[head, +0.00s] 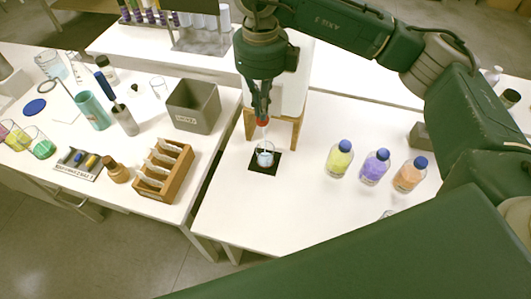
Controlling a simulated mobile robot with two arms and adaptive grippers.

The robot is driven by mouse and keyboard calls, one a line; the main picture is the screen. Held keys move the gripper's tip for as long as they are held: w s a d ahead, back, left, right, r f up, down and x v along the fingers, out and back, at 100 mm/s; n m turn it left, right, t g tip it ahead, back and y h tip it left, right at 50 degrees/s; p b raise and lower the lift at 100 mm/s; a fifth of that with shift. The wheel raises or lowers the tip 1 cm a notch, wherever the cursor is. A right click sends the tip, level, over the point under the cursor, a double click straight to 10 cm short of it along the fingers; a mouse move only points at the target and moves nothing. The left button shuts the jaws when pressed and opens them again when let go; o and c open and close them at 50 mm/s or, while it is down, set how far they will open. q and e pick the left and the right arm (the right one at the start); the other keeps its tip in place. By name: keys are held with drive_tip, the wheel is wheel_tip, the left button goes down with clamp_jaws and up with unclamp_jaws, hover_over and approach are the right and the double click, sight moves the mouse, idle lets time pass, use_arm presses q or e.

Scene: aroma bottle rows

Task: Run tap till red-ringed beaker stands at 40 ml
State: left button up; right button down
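A small glass beaker (265,157) stands upright on a black square mat (256,167) on the right-hand table. It holds a pale bluish liquid; its ring and level marks are too small to read. The tap's red handle (262,122) is just above and behind the beaker, in front of a white tank (293,88) on a wooden stand (288,131). My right gripper (261,113) points down with its fingertips close together at the red handle. I cannot tell whether they grip it or only touch it. The tap's spout is hidden. My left gripper is not in view.
Yellow (340,158), purple (374,167) and orange (410,174) bottles with blue caps stand right of the beaker. The left table holds a wooden rack (163,171), a grey bin (193,106) and glassware. The right table's front left is clear.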

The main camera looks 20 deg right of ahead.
drive_tip(key=shift+r, duration=0.55)
wheel_tip(320, 180, up, 7)
drive_tip(key=p, duration=0.4)
drive_tip(key=shift+r, duration=0.2)
idle(0.4)
drive_tip(key=shift+s+f, duration=0.1)
